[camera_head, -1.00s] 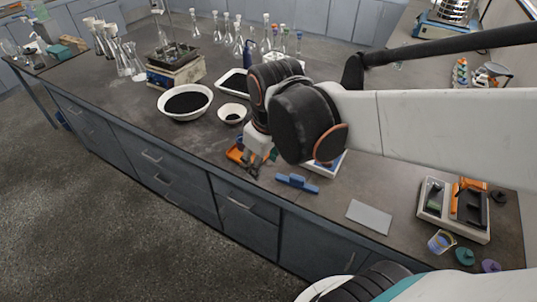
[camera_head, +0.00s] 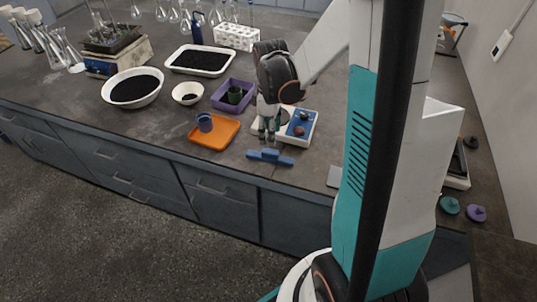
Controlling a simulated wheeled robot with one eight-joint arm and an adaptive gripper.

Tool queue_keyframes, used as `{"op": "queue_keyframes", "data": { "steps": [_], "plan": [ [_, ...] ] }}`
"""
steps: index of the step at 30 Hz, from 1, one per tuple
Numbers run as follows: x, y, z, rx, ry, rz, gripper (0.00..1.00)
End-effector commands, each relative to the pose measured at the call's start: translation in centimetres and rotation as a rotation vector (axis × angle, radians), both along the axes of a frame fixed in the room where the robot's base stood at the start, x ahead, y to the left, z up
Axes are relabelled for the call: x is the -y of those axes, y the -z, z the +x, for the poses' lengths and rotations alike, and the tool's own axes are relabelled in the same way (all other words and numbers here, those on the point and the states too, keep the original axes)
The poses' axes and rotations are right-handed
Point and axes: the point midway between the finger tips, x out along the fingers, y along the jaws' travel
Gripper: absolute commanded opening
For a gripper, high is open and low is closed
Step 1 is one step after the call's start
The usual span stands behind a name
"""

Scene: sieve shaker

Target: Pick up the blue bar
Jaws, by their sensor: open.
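The blue bar (camera_head: 270,157) lies on the dark counter close to its front edge, with a small raised block at its middle. My gripper (camera_head: 266,137) points down just behind and above the bar. Its fingers are small in the picture, and they look apart and empty. A gap shows between the fingertips and the bar, though its exact size is hard to tell.
A purple tray (camera_head: 222,104) is behind. The counter left of the orange tray is clear.

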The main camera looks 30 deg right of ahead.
Motion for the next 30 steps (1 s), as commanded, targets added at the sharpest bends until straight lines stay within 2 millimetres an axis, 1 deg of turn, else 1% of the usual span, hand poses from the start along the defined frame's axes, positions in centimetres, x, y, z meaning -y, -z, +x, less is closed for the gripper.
{"op": "queue_keyframes", "data": {
  "steps": [1, 6, 9, 14, 17, 25, 27, 30],
  "plan": [
    [0.0, 1.4, 0.1, 0.0, 0.0, 0.0, 0.45],
    [0.0, 4.3, 0.1, 0.001, 0.001, -0.001, 0.45],
    [0.0, 5.2, 0.1, 0.001, 0.001, -0.001, 0.45],
    [0.0, 5.8, 0.1, 0.001, 0.001, 0.0, 0.45],
    [0.1, 6.6, 0.2, 0.001, 0.001, 0.0, 0.45],
    [0.4, 10.4, 0.5, 0.001, 0.001, 0.0, 0.45],
    [0.4, 10.8, 0.5, 0.001, 0.001, 0.0, 0.45],
    [0.4, 10.9, 0.5, 0.001, 0.001, 0.0, 0.45]
  ]
}}
